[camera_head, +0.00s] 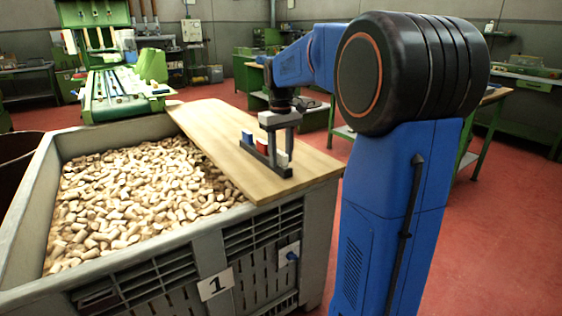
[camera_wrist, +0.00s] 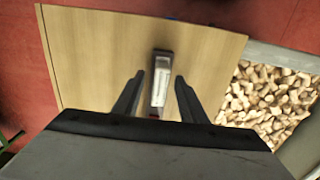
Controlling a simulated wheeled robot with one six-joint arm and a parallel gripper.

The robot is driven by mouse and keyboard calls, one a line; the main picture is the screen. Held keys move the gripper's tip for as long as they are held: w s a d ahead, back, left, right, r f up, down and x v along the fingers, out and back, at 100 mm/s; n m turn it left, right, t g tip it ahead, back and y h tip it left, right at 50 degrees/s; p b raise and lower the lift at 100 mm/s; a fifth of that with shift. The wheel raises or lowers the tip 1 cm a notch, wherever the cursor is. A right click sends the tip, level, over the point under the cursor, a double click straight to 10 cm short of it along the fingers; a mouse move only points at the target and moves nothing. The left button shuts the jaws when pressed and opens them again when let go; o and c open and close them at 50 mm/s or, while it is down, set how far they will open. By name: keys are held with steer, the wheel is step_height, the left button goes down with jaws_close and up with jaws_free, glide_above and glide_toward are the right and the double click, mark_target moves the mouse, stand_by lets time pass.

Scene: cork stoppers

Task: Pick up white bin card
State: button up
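A white card with a black "1" (camera_head: 215,285) is on the front wall of the grey bin (camera_head: 190,262). A second pale plate (camera_head: 289,255) with a blue part is to its right. My gripper (camera_head: 281,160) points down over the wooden board, away from both. In the wrist view its two dark fingers (camera_wrist: 158,92) are apart, one on each side of a narrow dark holder (camera_wrist: 162,53) with a long white piece (camera_wrist: 160,84) in it. I cannot tell what this piece is. Contact with the fingers is not visible.
The wooden board (camera_head: 213,120) lies across the bin's right part. A blue block (camera_head: 247,138) stands on it near my gripper. Cork stoppers (camera_head: 130,195) fill the bin. A green machine (camera_head: 110,85) stands behind. Red floor is open at right.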

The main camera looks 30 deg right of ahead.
jaws_close()
